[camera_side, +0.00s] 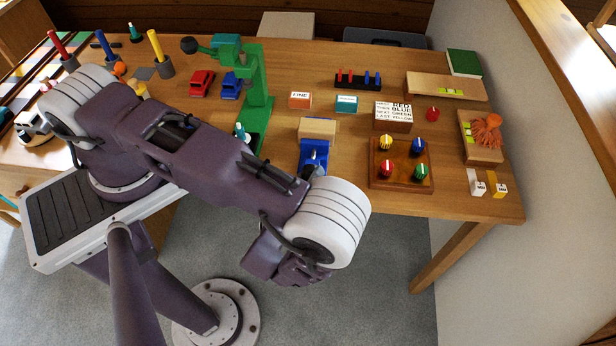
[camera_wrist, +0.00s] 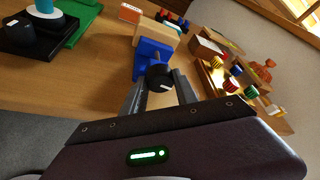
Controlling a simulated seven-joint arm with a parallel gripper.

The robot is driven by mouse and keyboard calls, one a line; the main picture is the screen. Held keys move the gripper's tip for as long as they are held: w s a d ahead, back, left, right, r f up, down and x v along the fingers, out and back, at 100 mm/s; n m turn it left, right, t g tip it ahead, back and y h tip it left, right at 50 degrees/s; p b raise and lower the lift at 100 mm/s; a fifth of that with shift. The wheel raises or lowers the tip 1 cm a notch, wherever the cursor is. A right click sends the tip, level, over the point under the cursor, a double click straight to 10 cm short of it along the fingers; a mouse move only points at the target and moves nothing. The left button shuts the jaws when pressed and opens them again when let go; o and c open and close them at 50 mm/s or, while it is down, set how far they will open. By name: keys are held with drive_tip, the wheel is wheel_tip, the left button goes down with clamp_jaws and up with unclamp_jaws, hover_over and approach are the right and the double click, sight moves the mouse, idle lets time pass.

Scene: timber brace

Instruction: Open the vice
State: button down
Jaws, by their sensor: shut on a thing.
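The blue vice (camera_side: 314,155) stands at the front edge of the table, with a pale timber block (camera_side: 317,128) in its top. In the wrist view the vice (camera_wrist: 150,58) and the block (camera_wrist: 158,35) are straight ahead of my gripper (camera_wrist: 159,84). A round black knob (camera_wrist: 159,76) with a white mark is on the near side of the vice. My two fingers are shut on this knob, one on each side. I cannot tell how tightly the vice grips the block.
Right of the vice is a wooden board (camera_side: 400,186) with several coloured knobs. A green press (camera_side: 258,95) stands to the left. A printed block (camera_side: 393,115) and small orange (camera_side: 300,100) and teal (camera_side: 346,104) blocks lie behind. Open floor lies in front of the table.

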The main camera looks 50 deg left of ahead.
drive_tip(key=c, duration=0.9)
unclamp_jaws()
drive_tip(key=shift+c, duration=0.2)
